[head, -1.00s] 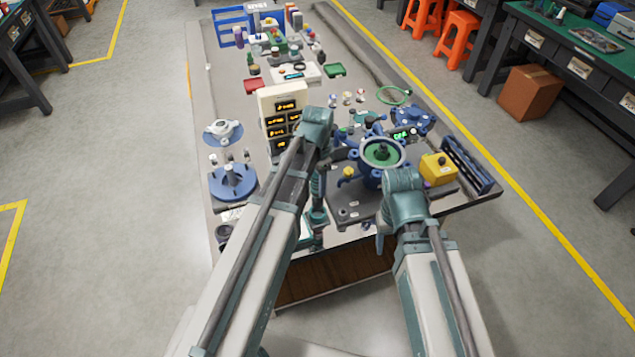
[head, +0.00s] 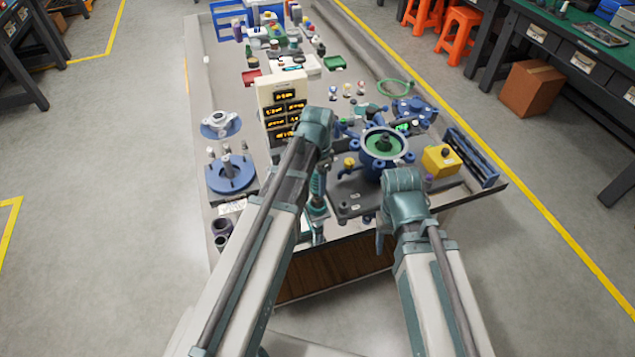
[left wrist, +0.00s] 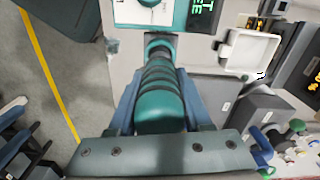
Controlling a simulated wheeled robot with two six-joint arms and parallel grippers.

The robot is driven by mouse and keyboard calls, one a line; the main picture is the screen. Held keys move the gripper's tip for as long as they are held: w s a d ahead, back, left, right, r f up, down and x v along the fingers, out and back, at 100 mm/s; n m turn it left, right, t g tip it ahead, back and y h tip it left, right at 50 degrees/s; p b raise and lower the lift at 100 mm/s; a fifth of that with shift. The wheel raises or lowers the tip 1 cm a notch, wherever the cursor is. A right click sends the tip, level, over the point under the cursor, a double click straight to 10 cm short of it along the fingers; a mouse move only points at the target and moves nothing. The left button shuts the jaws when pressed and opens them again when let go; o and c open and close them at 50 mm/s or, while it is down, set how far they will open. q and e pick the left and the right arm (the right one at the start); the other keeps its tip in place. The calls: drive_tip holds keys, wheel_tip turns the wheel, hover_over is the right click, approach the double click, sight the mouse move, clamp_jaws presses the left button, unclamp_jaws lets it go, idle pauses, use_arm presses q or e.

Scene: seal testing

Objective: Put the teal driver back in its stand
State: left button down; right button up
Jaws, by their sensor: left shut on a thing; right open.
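The teal driver (left wrist: 160,112) has a thick ribbed handle and lies between the two fingers of my left gripper (left wrist: 160,92) in the left wrist view. The gripper is shut on it, and the driver's far end points towards a white and teal device with a lit display (left wrist: 200,14). In the head view my left gripper (head: 317,205) is over the table's front part, largely behind my own arm. My right gripper (head: 380,238) is open, partly hidden by its wrist, at the front edge. I cannot tell for certain which thing is the driver's stand.
Dark cups (head: 222,230) stand at the table's front left, near a blue round fixture (head: 231,174). A beige display panel (head: 282,103) stands behind my left arm. A blue vessel with a green top (head: 383,143) and a yellow box (head: 441,159) are at the right.

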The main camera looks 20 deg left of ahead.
use_arm(q)
drive_tip(key=shift+f, duration=0.1)
idle(0.3)
drive_tip(key=shift+f+b, duration=0.3)
drive_tip(key=shift+b, duration=0.05)
drive_tip(key=shift+c, duration=1.2)
unclamp_jaws()
drive_tip(key=shift+r, duration=0.15)
drive_tip(key=shift+r+p, duration=2.4)
drive_tip(key=shift+p, duration=0.1)
